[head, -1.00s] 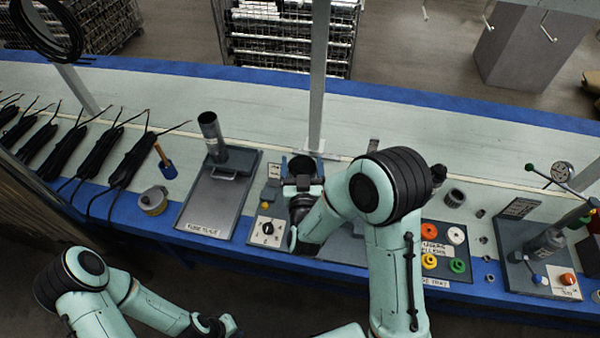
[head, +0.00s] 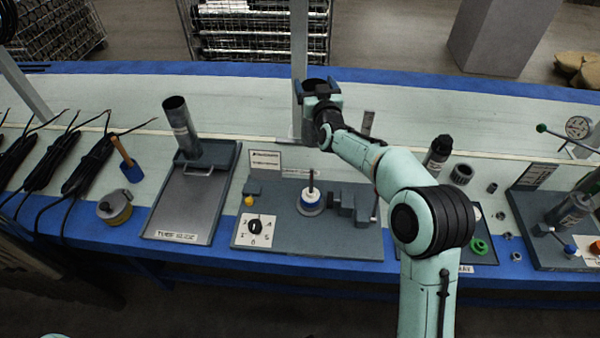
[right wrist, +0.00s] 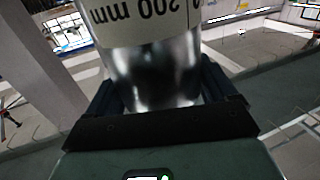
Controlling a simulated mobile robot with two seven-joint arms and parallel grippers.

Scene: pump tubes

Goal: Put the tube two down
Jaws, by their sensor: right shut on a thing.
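My right gripper (head: 322,90) is shut on a metal tube, high over the bench in front of the grey post. In the right wrist view the shiny tube (right wrist: 155,75) stands between the fingers, with an upside-down pale label reading "200 mm". In the head view the gripper hides most of this tube. Another grey tube (head: 181,125) stands upright at the back of a tray (head: 185,205). I cannot tell which tube is number two. My left gripper is out of view.
A fixture plate (head: 290,235) with a dial (head: 260,228) and a peg on a round base (head: 312,198) lies below my right arm. Cable bundles (head: 90,165) lie at left. A station with a tilted cylinder (head: 570,210) is at right. The back of the bench is mostly clear.

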